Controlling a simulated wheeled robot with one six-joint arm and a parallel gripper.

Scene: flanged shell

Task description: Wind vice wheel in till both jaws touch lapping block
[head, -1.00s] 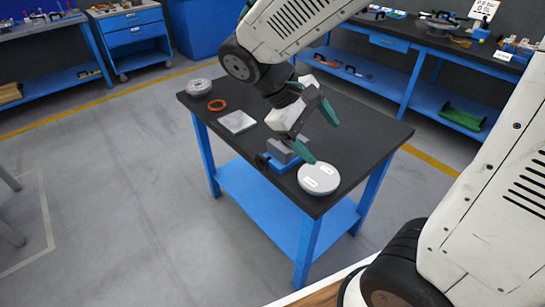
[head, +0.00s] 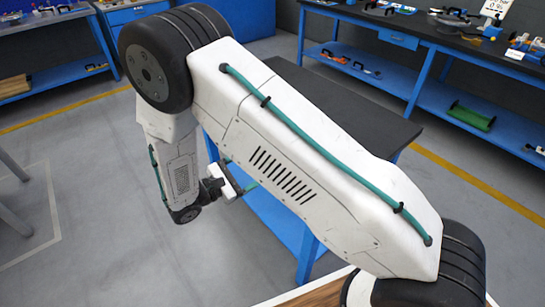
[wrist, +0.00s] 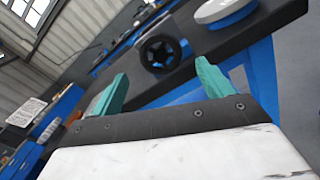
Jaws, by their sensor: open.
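My gripper (head: 240,176) hangs beside the bench's near-left side in the head view, partly behind my arm. In the wrist view its two green fingers (wrist: 161,88) stand wide apart with nothing between them. The black vice wheel (wrist: 160,54) faces the wrist camera at the bench edge, ahead of the fingers and apart from them. My arm hides the vice in the head view. The jaws and the lapping block cannot be made out in either view, so I cannot tell whether they touch.
The dark bench top (head: 345,105) is mostly covered by my arm in the head view; its far right part looks bare. A pale round disc (wrist: 220,9) shows near the wheel. Open floor (head: 90,200) lies left of the bench. Another bench (head: 460,40) stands behind.

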